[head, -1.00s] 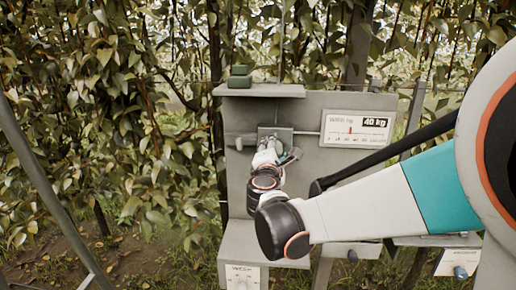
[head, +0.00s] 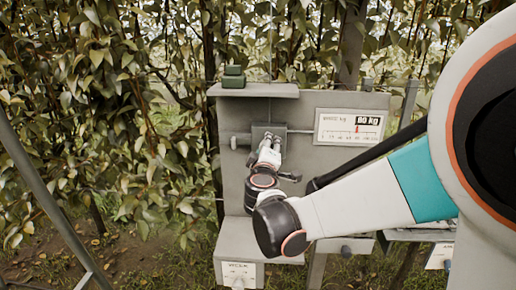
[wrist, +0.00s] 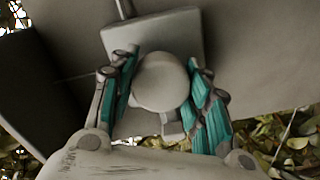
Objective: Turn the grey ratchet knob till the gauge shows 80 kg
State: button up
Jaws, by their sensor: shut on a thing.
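The grey ratchet knob (wrist: 160,82) is round and sits between the two teal-padded fingers of my gripper (wrist: 160,68) in the wrist view. The fingers are closed on its sides. In the head view my gripper (head: 268,146) reaches the square ratchet mount (head: 262,132) on the grey panel and hides the knob. The white gauge (head: 350,127) is on the panel to the right. Its dark readout is small; the first digit looks like 6 or 8, followed by "0 kg". A red pointer marks the scale below.
The grey panel (head: 300,178) has a top shelf (head: 255,91) with a green block (head: 233,77) on it. A thin cable rises above. A lower box (head: 232,245) carries a white label. Leafy trees stand behind and to the left, and a slanted post (head: 50,205) is at left.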

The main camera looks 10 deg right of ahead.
jog(key=shift+m, duration=0.6)
jog(key=shift+s+f, duration=0.1)
jog(key=o, duration=1.1)
jog(key=shift+c, duration=0.2)
jog(key=v, duration=1.2)
jog(key=shift+d, duration=0.15)
